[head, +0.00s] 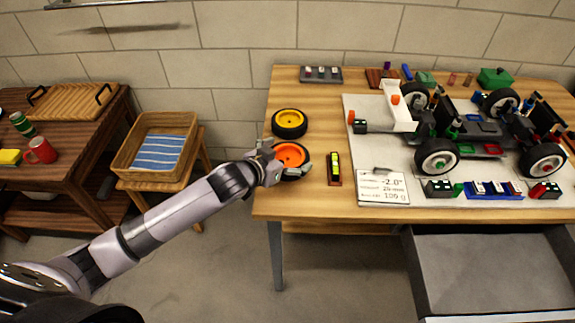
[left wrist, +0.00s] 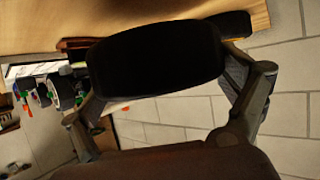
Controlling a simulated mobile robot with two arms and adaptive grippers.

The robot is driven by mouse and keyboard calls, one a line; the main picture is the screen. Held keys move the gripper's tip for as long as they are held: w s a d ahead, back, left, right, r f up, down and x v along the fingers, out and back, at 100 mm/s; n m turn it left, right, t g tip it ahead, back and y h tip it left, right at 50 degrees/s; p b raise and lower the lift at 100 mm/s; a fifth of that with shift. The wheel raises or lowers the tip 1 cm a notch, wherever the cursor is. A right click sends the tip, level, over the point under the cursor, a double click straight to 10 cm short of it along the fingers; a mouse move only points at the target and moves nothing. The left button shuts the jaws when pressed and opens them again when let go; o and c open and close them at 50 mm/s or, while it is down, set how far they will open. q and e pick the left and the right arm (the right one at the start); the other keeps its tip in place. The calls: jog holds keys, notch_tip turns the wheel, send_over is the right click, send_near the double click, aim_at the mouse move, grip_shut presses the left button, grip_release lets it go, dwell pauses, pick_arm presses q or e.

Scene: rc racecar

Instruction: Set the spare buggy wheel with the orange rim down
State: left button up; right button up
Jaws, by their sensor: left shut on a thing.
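The spare wheel with the orange rim (head: 291,154) is at the left part of the wooden workbench, rim facing up. My left gripper (head: 272,163) is shut on it from the left side. In the left wrist view its black tyre (left wrist: 155,60) sits between the two fingers and hides much of what lies behind. I cannot tell whether the tyre touches the bench top or is slightly above it. My right gripper is not in view.
A yellow-rimmed wheel (head: 289,123) lies just behind. A spirit level (head: 334,168) and a white sign (head: 383,187) are to the right. The buggy (head: 465,130) stands on a pale mat (head: 385,145). A drawer (head: 490,265) is open below. Bare bench (head: 300,200) lies in front.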

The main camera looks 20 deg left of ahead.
aim_at(287, 165)
pick_arm(q)
jog(key=shift+f, duration=1.75)
jog(key=shift+f, duration=0.15)
jog(key=o, duration=0.9)
jog(key=shift+c, duration=0.2)
jog(key=shift+r, duration=0.25)
jog(key=v, duration=1.2)
jog(key=shift+f, duration=0.1)
